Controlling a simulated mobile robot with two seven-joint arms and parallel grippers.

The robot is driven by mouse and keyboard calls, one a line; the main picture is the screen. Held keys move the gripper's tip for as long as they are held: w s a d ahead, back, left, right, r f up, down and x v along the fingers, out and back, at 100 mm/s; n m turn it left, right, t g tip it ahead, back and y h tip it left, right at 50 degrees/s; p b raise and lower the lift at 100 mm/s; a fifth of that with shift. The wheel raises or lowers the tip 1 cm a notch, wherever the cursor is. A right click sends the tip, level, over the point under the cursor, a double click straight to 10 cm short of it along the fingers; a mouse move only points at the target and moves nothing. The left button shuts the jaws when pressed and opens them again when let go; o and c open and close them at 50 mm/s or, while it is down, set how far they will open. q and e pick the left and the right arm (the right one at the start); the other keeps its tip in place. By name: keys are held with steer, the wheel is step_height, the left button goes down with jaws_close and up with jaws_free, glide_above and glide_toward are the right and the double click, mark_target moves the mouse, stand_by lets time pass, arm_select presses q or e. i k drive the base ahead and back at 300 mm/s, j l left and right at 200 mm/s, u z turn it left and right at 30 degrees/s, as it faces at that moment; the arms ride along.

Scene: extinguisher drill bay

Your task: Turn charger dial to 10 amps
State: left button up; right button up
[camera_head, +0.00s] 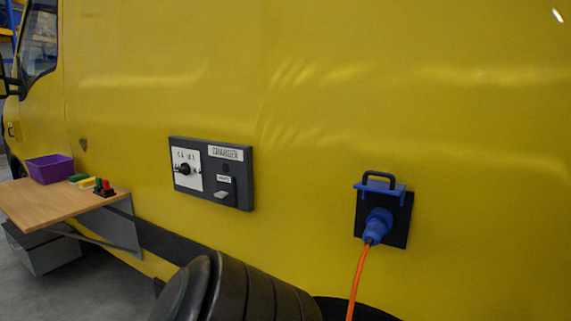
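The grey charger panel (244,192) is mounted on the side of the yellow van, left of the picture's middle. Its white plate carries a black dial knob (184,169) with small markings above it. The markings are too small to read surely, and I cannot tell which one the knob points to. A label reading CHARGER is at the panel's upper right. A light grey lever (222,195) sticks out below a small white label.
A blue plug (378,224) with an orange cable (357,280) sits in a black socket plate to the right. A wooden shelf (50,203) at left carries a purple bin (50,170) and small coloured items. The van's side (330,90) above the panel is clear.

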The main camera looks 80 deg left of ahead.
mark_target(184, 169)
steer(key=j+u, duration=0.1)
steer(key=u, duration=0.35)
steer(key=j+u, duration=0.1)
steer(key=u, duration=0.3)
steer(key=j+u, duration=0.1)
steer(key=u, duration=0.35)
steer(key=l+u, duration=0.1)
steer(key=u, duration=0.85)
steer(key=k+u, duration=0.1)
steer(key=u, duration=0.35)
steer(key=l+u, duration=0.1)
steer(key=u, duration=0.4)
steer(key=k+j, duration=0.05)
